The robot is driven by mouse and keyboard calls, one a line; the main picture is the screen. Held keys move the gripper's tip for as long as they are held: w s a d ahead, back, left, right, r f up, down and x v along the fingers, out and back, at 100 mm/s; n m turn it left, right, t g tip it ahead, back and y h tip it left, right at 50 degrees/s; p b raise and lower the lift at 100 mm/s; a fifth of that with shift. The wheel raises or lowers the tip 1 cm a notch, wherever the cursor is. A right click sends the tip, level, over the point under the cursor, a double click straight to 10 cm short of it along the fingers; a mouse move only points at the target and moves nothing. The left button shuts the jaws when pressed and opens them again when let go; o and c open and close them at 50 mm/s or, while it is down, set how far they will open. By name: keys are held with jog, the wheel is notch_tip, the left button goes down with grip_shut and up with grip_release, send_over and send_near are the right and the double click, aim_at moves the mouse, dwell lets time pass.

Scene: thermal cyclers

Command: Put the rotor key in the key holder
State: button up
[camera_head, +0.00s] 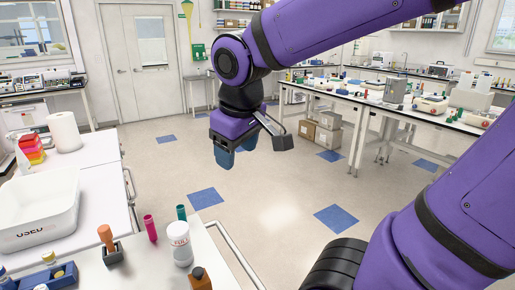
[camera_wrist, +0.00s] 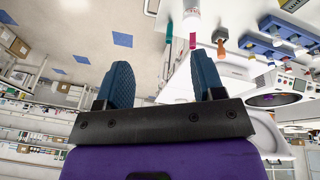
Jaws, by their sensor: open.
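My gripper (camera_head: 232,158) hangs in the air over the open floor, right of the near bench, with its blue fingers pointing down. In the wrist view the two fingers (camera_wrist: 163,82) stand apart with nothing between them. An orange-brown handle (camera_head: 106,235) stands upright in a small dark grey block (camera_head: 113,254) on the near bench. These may be the rotor key and key holder, but I cannot tell for sure. The handle also shows in the wrist view (camera_wrist: 221,47), beyond the fingers. My gripper is well apart from both.
A white "USED" tub (camera_head: 40,212) and paper roll (camera_head: 64,131) are at left. A cluttered lab table (camera_head: 335,97) stands behind.

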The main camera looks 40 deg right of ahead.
jog(key=s+r+m+t+y, duration=0.1)
jog(key=s+r+m+t, duration=0.1)
jog(key=s, duration=0.4)
jog(key=shift+s+a+r+m, duration=0.2)
jog(key=shift+s+a+m, duration=0.1)
jog(key=shift+s+a, duration=0.05)
dwell(0.8)
